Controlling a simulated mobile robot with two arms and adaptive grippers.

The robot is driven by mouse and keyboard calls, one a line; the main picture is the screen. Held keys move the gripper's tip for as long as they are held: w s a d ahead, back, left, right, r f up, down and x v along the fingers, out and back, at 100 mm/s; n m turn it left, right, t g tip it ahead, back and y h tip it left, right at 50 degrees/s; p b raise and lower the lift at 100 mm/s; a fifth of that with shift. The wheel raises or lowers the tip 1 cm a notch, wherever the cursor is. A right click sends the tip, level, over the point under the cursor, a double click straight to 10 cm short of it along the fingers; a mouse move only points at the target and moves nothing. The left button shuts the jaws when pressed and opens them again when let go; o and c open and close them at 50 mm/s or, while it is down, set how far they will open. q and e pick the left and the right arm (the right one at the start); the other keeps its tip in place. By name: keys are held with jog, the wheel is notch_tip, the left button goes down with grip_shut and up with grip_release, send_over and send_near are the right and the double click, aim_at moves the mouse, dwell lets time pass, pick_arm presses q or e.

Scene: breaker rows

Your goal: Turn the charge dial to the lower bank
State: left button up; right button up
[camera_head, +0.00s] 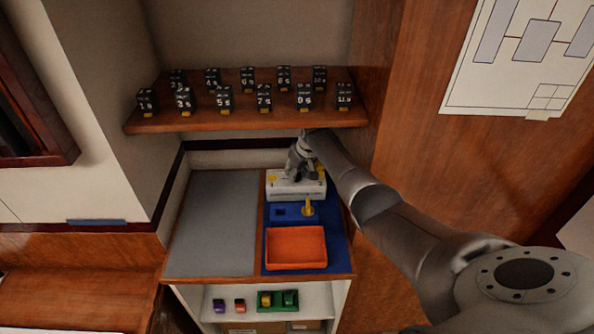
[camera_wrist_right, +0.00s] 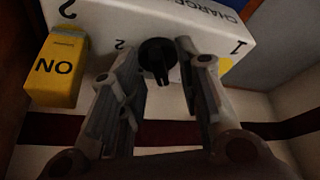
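The charge dial (camera_wrist_right: 158,55) is a round black knob with a grip bar, on the face of a white charger box (camera_wrist_right: 110,22) printed CHARGE, with 1 and 2 marks. The box (camera_head: 285,190) stands at the back of the counter in the head view. A yellow ON block (camera_wrist_right: 57,68) sits at the box's left in the wrist view. My right gripper (camera_wrist_right: 160,50) is open, with one finger on each side of the dial; I cannot tell whether they touch it. In the head view the right gripper (camera_head: 298,172) hides the dial. My left gripper is not in view.
A blue panel (camera_head: 285,212) with a yellow lever (camera_head: 308,207) and an orange tray (camera_head: 296,247) lie in front. A grey mat (camera_head: 215,225) is bare. A wooden shelf (camera_head: 235,117) with two rows of numbered black breakers hangs above. Coloured blocks (camera_head: 280,299) stand below.

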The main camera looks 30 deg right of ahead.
jog(key=shift+r+m, duration=0.1)
jog(key=shift+m, duration=0.3)
